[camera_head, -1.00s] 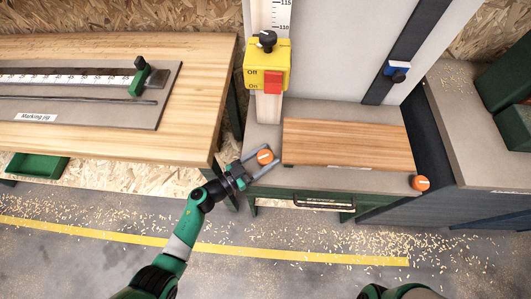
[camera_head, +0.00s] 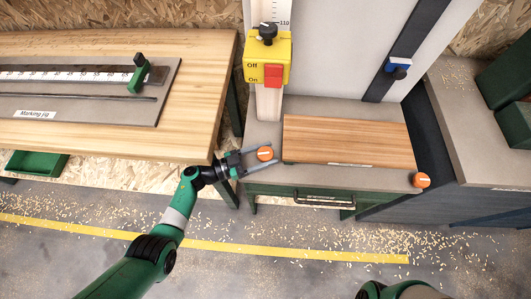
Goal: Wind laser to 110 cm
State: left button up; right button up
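The yellow laser box (camera_head: 267,58) sits on a white vertical scale (camera_head: 270,12) at the back. It has a black knob (camera_head: 268,31) on top and a red switch (camera_head: 273,75) between Off and On labels. The 110 mark shows just above the box. My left gripper (camera_head: 262,156) is open at the front left of the grey worktop, its fingers on either side of an orange round knob (camera_head: 265,153). I cannot tell whether the fingers touch it. My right gripper is out of view.
A wooden board (camera_head: 348,142) lies on the worktop. A second orange knob (camera_head: 421,180) is at its front right. A blue slider (camera_head: 398,67) is on a dark rail. A marking jig (camera_head: 88,92) lies on the left bench.

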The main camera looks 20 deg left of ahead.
pick_arm(q)
jog(key=o, duration=0.5)
jog(key=shift+c, duration=0.2)
